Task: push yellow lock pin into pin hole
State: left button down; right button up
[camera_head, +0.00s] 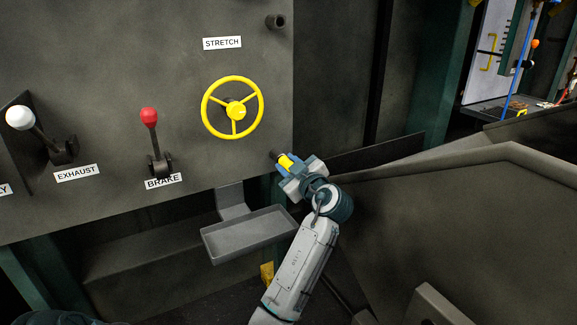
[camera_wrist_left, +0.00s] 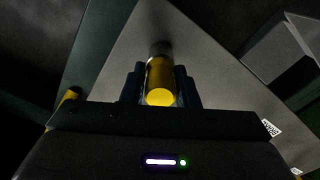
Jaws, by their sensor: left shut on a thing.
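The yellow lock pin (camera_head: 285,161) is at the lower right corner of the grey panel, below and right of the yellow handwheel. My left gripper (camera_head: 287,166) is shut on it. In the left wrist view the pin (camera_wrist_left: 160,84) lies between the two dark fingers of the left gripper (camera_wrist_left: 160,86), its round yellow end facing the camera. Its dark far end points at the panel. The pin hole itself is not clearly visible, and I cannot tell how deep the pin sits. My right gripper is not in view.
The yellow handwheel (camera_head: 233,108), the red-knobbed brake lever (camera_head: 150,130) and the white-knobbed exhaust lever (camera_head: 35,128) stick out from the panel (camera_head: 110,60). A grey tray (camera_head: 247,234) hangs just below and left of the gripper. A sloping grey guard (camera_head: 480,210) stands at right.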

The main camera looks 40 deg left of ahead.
pick_arm(q)
jog(key=shift+a, duration=0.25)
dwell(0.3)
jog(key=shift+d+b, duration=0.15)
jog(key=shift+b, duration=0.3)
jog(key=shift+s+b, duration=0.1)
jog(key=shift+b, duration=0.25)
dwell(0.9)
jog(key=shift+b, duration=0.4)
